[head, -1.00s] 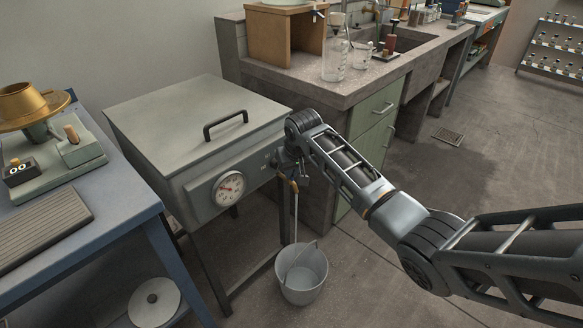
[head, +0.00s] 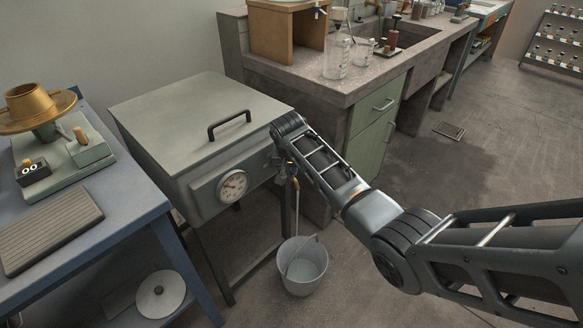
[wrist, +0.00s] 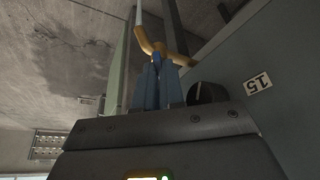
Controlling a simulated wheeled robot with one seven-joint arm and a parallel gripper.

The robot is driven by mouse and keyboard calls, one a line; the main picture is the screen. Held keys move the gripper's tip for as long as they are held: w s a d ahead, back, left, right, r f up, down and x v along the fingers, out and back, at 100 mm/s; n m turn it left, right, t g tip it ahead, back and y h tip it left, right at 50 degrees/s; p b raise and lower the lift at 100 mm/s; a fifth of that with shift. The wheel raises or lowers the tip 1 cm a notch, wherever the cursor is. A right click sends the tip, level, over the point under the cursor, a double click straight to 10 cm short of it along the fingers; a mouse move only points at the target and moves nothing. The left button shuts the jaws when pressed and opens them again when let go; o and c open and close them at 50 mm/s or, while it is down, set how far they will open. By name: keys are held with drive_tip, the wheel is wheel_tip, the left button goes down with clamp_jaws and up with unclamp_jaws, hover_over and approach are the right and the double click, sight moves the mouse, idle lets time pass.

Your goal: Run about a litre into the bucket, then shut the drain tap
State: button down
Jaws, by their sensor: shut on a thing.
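The drain tap (head: 293,181) is a small brass-coloured tap under the right end of the grey tank (head: 145,115). A thin pale strand, which looks like running water, hangs from its spout into the grey bucket (head: 302,270) on the floor. The bucket's handle is raised; the level inside cannot be made out. My gripper (wrist: 158,68) is shut at the tap's blue lever (wrist: 181,60), in the wrist view, with the brass tap body (wrist: 150,40) just beyond the fingertips. In the head view my arm mostly hides the gripper.
A dial gauge (head: 233,186) sits on the tank's front. A dark knob (wrist: 206,93) and a "15" label (wrist: 257,83) are close beside my gripper. A blue table (head: 120,215) stands left; the concrete bench (head: 310,90) with glassware stands behind. Floor right of the bucket is clear.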

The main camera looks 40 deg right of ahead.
drive_tip(key=c, duration=1.5)
unclamp_jaws()
